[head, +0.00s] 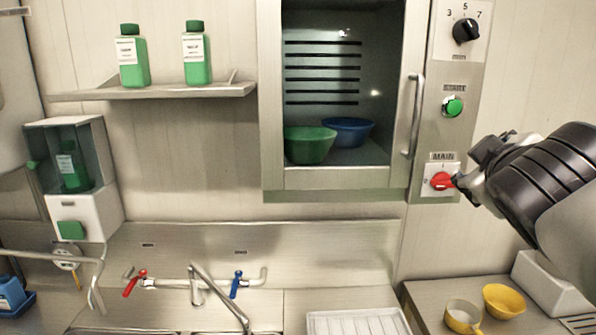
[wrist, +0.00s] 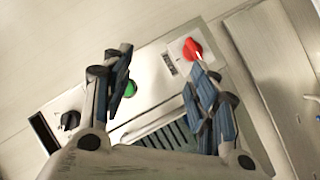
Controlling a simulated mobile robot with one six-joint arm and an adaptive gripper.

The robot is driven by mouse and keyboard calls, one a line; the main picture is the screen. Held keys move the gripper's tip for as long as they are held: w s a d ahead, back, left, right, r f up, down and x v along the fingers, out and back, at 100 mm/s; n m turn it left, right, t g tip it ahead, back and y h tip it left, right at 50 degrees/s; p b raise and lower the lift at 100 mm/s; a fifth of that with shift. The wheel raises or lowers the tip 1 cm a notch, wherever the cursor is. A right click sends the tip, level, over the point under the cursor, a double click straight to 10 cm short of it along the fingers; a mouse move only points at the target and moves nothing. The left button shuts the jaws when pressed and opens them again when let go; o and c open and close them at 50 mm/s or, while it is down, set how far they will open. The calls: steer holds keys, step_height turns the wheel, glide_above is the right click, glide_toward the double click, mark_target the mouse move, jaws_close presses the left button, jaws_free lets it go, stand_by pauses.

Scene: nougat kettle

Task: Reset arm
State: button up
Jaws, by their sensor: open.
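My gripper (wrist: 165,95) is open, its two fingers spread apart with nothing between them. In the head view my gripper (head: 470,180) is at the right, beside the red MAIN knob (head: 441,181) on the control panel. The fingertips are close to the knob; I cannot tell whether they touch it. In the wrist view the red knob (wrist: 194,49) shows just past the right finger. The green START button (head: 453,107) and the black dial (head: 466,30) are above it; the green button also shows between the fingers in the wrist view (wrist: 130,88).
A glass-fronted cabinet (head: 273,100) with a green bowl (head: 309,145) and a blue bowl (head: 348,132) is left of the panel. Its handle (head: 415,115) sticks out near my gripper.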

steer(key=s+a+f+m+g+y+b, duration=0.1)
steer(key=s+a+f+g+y+b, duration=0.1)
steer(key=s+f, duration=0.5)
steer(key=s+a+f+m+g+y+b, duration=0.2)
steer(key=s+a+f+g, duration=0.2)
steer(key=f, duration=1.2)
steer(key=s+a+f+m+g+y+b, duration=0.2)
steer(key=s+a+f, duration=0.6)
steer(key=f, duration=0.4)
steer(key=shift+s+a+f+g, duration=0.15)
steer(key=shift+s+f+g, duration=0.15)
steer(key=shift+s+g, duration=0.45)
steer(key=shift+s, duration=0.1)
